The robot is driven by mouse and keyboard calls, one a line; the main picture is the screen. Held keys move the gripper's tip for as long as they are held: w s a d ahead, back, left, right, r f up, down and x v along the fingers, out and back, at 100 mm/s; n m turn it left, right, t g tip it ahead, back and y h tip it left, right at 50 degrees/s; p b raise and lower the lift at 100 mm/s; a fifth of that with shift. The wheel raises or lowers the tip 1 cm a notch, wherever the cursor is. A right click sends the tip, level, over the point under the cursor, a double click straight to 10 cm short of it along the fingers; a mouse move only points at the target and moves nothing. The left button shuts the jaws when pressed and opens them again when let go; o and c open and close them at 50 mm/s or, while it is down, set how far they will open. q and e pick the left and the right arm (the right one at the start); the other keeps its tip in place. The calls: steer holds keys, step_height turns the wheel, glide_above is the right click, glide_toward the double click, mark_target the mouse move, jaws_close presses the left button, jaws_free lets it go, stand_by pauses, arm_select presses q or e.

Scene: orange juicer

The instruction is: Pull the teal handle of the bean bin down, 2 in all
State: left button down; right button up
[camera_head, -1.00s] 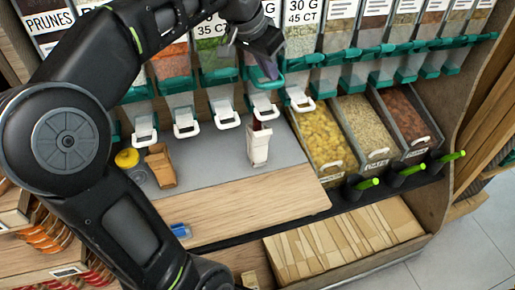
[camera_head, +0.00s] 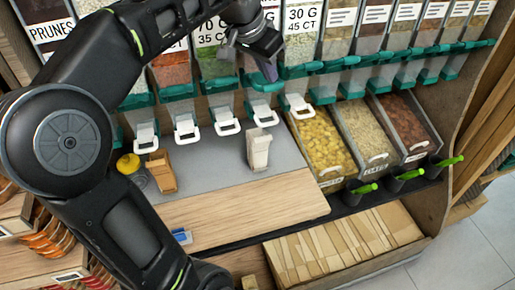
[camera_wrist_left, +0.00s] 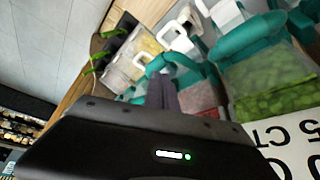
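The teal handle (camera_head: 265,86) of the bean bin is in the middle of the head view, above a white-framed chute (camera_head: 265,116). The bin is mostly hidden behind my arm. My left gripper (camera_head: 269,73) reaches in from the upper left, with its fingertips at the handle. In the left wrist view its two fingers (camera_wrist_left: 162,92) lie close together against the curved teal handle (camera_wrist_left: 166,64); they look shut, without a clear grip around it. A white container (camera_head: 258,151) stands upright on the grey counter below the chute. My right gripper is not in view.
Neighbouring bins have similar teal handles and white chutes (camera_head: 227,126) on both sides. Open bins of dry goods (camera_head: 320,140) with green-handled scoops (camera_head: 364,189) stand at right. A brown box (camera_head: 160,172) and yellow-topped jar (camera_head: 128,164) are at left.

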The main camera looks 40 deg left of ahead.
arm_select(q)
steer(key=r+p, duration=0.3)
steer(key=r, duration=0.1)
steer(key=shift+w+a+r, duration=0.1)
steer(key=shift+w+a, duration=0.1)
steer(key=shift+a, duration=0.15)
steer(key=shift+r, duration=0.15)
steer(key=s+d+r+p, duration=0.2)
steer(key=d+r, duration=0.1)
steer(key=r, duration=0.1)
steer(key=shift+s+d+r+p, duration=0.15)
steer(key=shift+r+p, duration=0.2)
stand_by(0.8)
